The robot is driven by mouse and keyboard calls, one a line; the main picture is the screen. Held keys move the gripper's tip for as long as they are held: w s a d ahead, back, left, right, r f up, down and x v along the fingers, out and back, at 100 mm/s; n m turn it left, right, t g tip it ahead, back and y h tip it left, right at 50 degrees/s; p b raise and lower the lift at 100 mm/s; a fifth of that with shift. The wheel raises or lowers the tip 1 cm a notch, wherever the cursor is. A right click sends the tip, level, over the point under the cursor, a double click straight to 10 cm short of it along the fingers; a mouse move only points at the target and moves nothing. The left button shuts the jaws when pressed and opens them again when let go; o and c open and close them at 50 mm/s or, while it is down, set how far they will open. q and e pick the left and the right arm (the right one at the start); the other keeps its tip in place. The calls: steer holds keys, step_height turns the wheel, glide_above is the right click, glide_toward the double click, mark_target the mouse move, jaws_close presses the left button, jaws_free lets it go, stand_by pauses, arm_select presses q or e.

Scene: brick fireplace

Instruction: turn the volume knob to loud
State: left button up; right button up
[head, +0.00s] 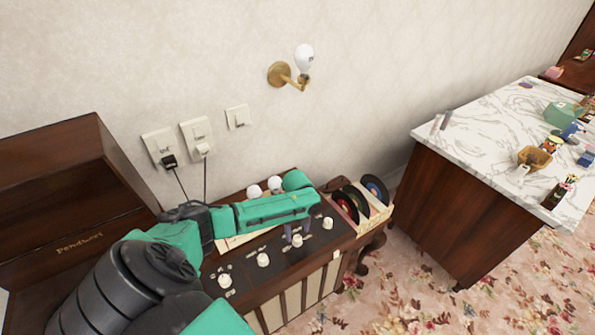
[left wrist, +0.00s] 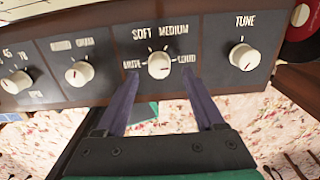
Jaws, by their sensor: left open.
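The volume knob (left wrist: 159,65) is a white round knob on the dark control panel, with SOFT, MEDIUM and LOUD printed around it. It also shows in the head view (head: 297,240). I cannot tell for sure which mark it points at. My left gripper (left wrist: 162,82) is open, its two purple fingers apart, with tips just below and to either side of the knob in the wrist view. In the head view, the left gripper (head: 296,229) reaches over the panel at this knob. I see no clear contact. My right gripper is not in view.
A TUNE knob (left wrist: 244,56) and another knob (left wrist: 79,73) flank the volume knob. A record holder (head: 372,212) stands at the radio cabinet's right. Wall plates with plugged cords (head: 160,147) are behind. A marble-topped cabinet (head: 490,125) stands right.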

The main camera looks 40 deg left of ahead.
mark_target(297, 238)
arm_select(q)
step_height(297, 238, up, 11)
stand_by(0.6)
